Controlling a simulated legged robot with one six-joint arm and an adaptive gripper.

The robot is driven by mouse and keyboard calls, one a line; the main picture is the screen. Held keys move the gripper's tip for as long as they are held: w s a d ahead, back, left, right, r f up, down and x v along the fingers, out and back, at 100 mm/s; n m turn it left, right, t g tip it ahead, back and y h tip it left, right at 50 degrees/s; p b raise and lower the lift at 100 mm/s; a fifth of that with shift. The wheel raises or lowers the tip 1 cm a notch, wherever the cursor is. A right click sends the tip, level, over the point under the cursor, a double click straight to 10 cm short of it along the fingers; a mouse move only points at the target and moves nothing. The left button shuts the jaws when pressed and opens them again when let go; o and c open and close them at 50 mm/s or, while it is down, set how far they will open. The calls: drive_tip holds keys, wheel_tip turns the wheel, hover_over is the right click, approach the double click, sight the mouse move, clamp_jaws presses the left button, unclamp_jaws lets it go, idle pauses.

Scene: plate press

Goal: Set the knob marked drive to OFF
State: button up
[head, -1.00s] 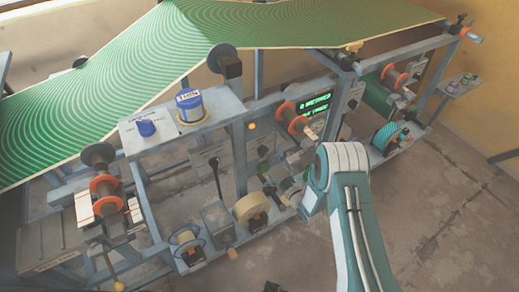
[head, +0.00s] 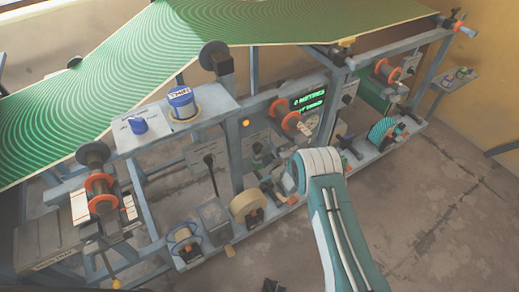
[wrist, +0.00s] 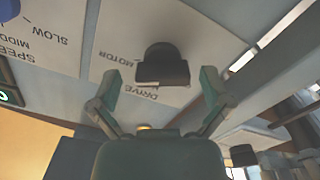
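The black drive knob (wrist: 162,66) is in the upper middle of the wrist view, on a pale panel (wrist: 205,28). The printed words DRIVE and MOTOR are beside it and appear upside down. No pointer mark on the knob is clear, so I cannot tell its setting. My gripper (wrist: 162,88) is open, with one green finger to each side of the knob in the picture. I see no contact, and the depth gap is unclear. In the head view my arm hides the gripper, and I cannot pick out the drive knob there.
Another label with SPEED and SLOW (wrist: 42,40) is at the left of the wrist view. In the head view the press frame carries a green sheet (head: 250,25), a lit green display (head: 310,101), a blue knob (head: 138,125) and several rollers. Bare floor (head: 430,200) lies at right.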

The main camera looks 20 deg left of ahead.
drive_tip(key=shift+a, duration=0.2)
drive_tip(key=c, duration=1)
